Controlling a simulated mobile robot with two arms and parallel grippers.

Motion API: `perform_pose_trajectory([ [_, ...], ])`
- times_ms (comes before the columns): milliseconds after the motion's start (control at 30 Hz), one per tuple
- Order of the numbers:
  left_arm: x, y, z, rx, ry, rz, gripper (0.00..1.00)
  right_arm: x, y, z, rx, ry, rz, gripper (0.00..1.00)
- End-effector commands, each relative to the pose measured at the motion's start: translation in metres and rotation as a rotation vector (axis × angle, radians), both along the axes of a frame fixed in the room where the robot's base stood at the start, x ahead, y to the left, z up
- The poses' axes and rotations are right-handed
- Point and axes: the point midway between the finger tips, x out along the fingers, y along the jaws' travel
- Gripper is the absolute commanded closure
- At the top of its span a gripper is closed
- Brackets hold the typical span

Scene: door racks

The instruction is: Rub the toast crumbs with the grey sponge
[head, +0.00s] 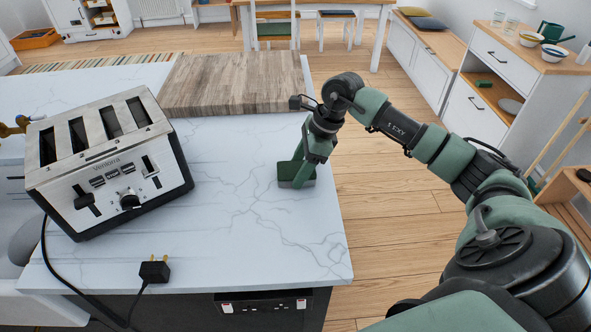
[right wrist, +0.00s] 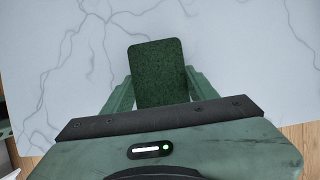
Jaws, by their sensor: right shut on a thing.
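I cannot make out any toast crumbs in either view. My left gripper is not in view.
A metal toaster (head: 100,160) stands on the worktop at left, with its black plug (head: 154,271) near the front edge. A wooden board (head: 230,85) lies at the back. The worktop between toaster and sponge is clear. A white cabinet (head: 500,65) stands at right.

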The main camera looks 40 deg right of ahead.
Motion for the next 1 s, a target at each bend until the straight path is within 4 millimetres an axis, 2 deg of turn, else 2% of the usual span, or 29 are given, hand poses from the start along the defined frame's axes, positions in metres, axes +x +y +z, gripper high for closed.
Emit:
perform_pose_trajectory([
  [100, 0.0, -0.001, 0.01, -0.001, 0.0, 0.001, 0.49, 0.0, -0.003, 0.025, -0.002, -0.005, -0.002, 0.75],
  [600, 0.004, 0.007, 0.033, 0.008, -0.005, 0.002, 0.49, -0.005, -0.013, 0.068, 0.0, -0.002, -0.012, 0.75],
  [800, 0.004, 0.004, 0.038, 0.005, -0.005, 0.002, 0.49, -0.006, -0.015, 0.08, -0.001, -0.003, -0.014, 0.75],
  [1000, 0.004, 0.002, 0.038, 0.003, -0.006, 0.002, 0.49, -0.006, -0.016, 0.08, 0.001, -0.002, -0.015, 0.75],
])
